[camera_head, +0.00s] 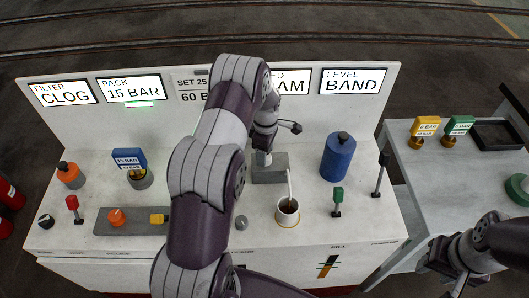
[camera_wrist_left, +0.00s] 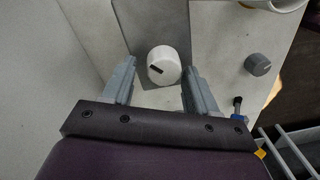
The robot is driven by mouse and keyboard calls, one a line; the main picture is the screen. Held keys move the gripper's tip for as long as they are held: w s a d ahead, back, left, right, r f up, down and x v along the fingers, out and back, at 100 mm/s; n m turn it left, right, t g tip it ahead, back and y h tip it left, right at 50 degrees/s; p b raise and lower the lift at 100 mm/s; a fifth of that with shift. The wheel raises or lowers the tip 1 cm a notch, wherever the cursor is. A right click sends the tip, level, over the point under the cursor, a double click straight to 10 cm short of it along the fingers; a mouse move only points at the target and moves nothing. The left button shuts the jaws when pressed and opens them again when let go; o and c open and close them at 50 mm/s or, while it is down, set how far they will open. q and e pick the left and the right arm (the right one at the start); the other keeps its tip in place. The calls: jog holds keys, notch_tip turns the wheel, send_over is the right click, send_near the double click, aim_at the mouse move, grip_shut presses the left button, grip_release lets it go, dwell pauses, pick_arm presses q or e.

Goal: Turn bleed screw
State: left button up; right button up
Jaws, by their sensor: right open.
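A white round knob with a dark slot, which looks like the bleed screw (camera_wrist_left: 166,66), stands on a grey plate (camera_wrist_left: 152,22) in the left wrist view. My left gripper (camera_wrist_left: 160,70) is open, with one finger on each side of the knob. A gap shows at the left finger; the right finger is very close, and I cannot tell whether it touches. In the head view my left gripper (camera_head: 263,152) is over the grey block (camera_head: 270,176), and the screw is hidden there. My right gripper (camera_head: 462,277) is at the lower right, away from the bench, open and empty.
A small grey knob (camera_head: 240,222) is near my left arm, also in the left wrist view (camera_wrist_left: 257,64). A side table (camera_head: 440,185) holds yellow and green tagged pieces.

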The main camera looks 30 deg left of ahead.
pick_arm(q)
jog(key=shift+s, duration=0.15)
notch_tip(320, 180, up, 13)
jog(key=shift+w+f, duration=0.2)
jog(key=shift+w, duration=0.15)
dwell(0.3)
jog(key=s+d+r+m+t, duration=0.1)
jog(key=s+d+m, duration=0.5)
jog(key=s+m, duration=0.4)
jog(key=s+d+r+m+t, duration=0.1)
jog(key=s+d+r+m, duration=0.1)
jog(key=s+d+m, duration=0.4)
jog(key=s+m, duration=0.4)
jog(key=shift+s+d, duration=0.2)
jog(key=shift+s, duration=0.2)
